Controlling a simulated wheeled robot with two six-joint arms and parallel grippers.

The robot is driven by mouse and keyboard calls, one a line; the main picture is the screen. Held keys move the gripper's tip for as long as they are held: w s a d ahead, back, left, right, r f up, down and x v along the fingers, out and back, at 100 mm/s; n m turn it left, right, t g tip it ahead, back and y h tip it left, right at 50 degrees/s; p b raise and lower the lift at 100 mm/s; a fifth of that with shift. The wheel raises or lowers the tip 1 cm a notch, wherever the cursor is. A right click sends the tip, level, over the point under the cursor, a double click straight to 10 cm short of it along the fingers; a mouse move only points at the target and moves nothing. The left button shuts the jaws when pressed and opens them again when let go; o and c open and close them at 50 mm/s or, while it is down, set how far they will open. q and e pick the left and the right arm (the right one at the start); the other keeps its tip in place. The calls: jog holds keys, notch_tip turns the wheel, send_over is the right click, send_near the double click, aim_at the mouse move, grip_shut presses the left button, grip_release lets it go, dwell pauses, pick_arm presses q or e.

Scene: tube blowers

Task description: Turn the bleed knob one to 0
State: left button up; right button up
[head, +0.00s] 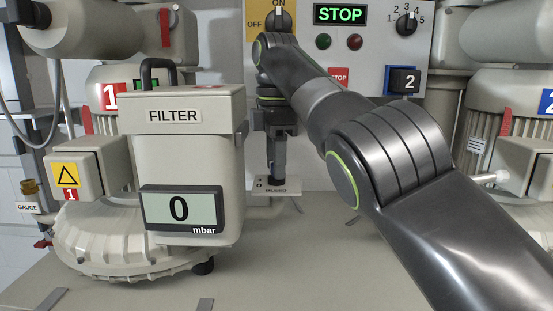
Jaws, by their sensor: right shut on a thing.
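The small bleed plate (264,190) stands to the right of the filter housing, with a "0" at its left and the word BLEED partly readable. My right gripper (277,174) points straight down just above this plate and is shut on the bleed knob. The fingers hide the knob almost fully, so its pointing direction cannot be read. The filter housing (190,147) of blower one carries a display (181,209) that reads 0 mbar. My left gripper is not in view.
A control panel (350,28) at the back has an ON/OFF switch (279,20), a lit STOP sign (340,15) and a numbered dial (406,24). Blower one (110,245) is at left, blower two (515,150) at right. The front bench (290,265) is mostly clear.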

jog(key=n, duration=0.4)
jog(key=shift+a+n, duration=0.1)
jog(key=shift+n, duration=0.2)
jog(key=shift+s+n, duration=0.1)
jog(key=shift+n, duration=1.9)
jog(key=o, duration=1)
jog(key=shift+r, duration=0.15)
notch_tip(320, 180, up, 12)
jog(key=p, duration=1.2)
jog(key=shift+f, duration=0.2)
